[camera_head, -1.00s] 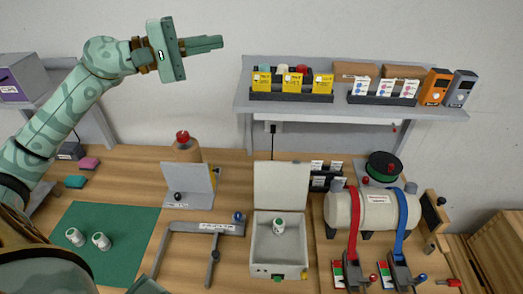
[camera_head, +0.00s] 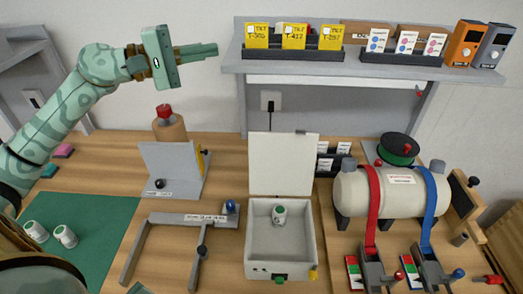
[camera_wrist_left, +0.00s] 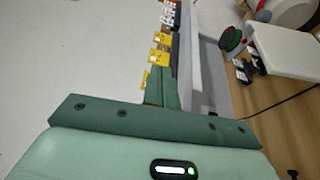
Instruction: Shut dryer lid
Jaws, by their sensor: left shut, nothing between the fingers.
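The dryer is a white box (camera_head: 253,245) on the bench in the head view, with its lid (camera_head: 284,163) standing open and upright at the back. My left gripper (camera_head: 215,51) is shut and empty, raised high to the left of the shelf and well above and behind the dryer. In the left wrist view its fingers (camera_wrist_left: 162,88) are together, and the white lid (camera_wrist_left: 283,52) shows at the upper right.
A wall shelf (camera_head: 350,72) with yellow and white cards runs behind the dryer. A strapped white tank (camera_head: 390,194) stands right of it. A grey frame (camera_head: 160,219) and an angled grey stand (camera_head: 172,170) are to its left. Two jars (camera_head: 65,236) stand on a green mat (camera_head: 98,215).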

